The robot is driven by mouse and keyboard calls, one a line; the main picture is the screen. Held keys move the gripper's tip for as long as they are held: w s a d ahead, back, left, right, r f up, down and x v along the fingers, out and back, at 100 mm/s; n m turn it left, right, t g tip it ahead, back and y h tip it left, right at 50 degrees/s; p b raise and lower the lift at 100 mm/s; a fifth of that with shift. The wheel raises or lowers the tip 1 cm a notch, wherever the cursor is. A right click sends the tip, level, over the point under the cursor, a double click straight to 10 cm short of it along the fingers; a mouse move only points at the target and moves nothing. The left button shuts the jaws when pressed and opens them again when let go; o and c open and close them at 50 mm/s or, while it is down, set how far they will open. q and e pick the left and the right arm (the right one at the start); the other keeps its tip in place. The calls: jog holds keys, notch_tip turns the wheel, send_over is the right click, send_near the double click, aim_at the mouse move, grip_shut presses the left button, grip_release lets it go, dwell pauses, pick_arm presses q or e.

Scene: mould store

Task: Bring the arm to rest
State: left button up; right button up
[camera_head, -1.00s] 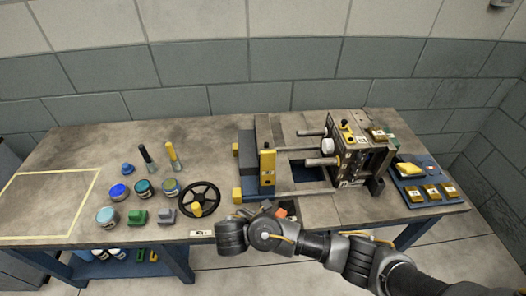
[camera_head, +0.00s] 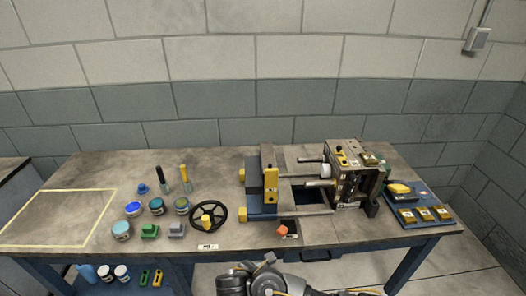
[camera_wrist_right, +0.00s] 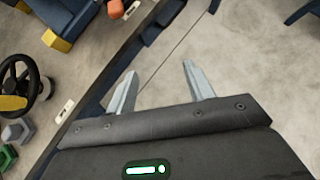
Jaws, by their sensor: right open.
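My right arm (camera_head: 250,284) shows at the bottom edge of the head view, in front of the workbench and lower than its front edge. In the right wrist view my right gripper (camera_wrist_right: 160,69) is open. Nothing is between its two pale fingers, and bare floor shows behind them. The bench edge runs to the left of the fingers, apart from them. My left gripper is not in view.
The workbench (camera_head: 330,233) carries a mould machine (camera_head: 348,175), a black handwheel (camera_head: 209,233), several paint pots, an orange block (camera_head: 283,230) near the front edge and a blue tray (camera_head: 431,198). Floor in front is clear.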

jog(key=w+a+f+m+g+y, duration=0.1)
jog(key=w+a+f+m+y, duration=0.15)
jog(key=f+m+y, duration=0.2)
jog(key=w+a+f+m+g+y, duration=0.1)
jog(key=w+a+f+m+y, duration=0.15)
jog(key=f+m, duration=0.3)
jog(key=s+d+f+m+y, duration=0.1)
jog(key=s+d+f+m, duration=0.1)
jog(key=d+f+m, duration=0.45)
jog(key=s+d+f+m, duration=0.2)
jog(key=d+f, duration=0.2)
jog(key=f, duration=0.6)
jog(key=s+d+f+m+g+h, duration=0.1)
jog(key=s+d+f+m, duration=0.2)
jog(key=s+d+f, duration=0.5)
jog(key=s+d+f+m, duration=0.3)
jog(key=s+d+f, duration=0.25)
jog(key=s, duration=0.55)
jog(key=s+d+f+m+g, duration=0.1)
jog(key=s+d, duration=0.2)
jog(key=s, duration=0.8)
jog(key=s+d+f+g+h, duration=0.1)
jog(key=s+d, duration=0.3)
jog(key=s, duration=0.7)
jog(key=shift+s+f+m+g+h, duration=0.35)
jog(key=shift+f+g, duration=0.15)
jog(key=shift+g, duration=0.1)
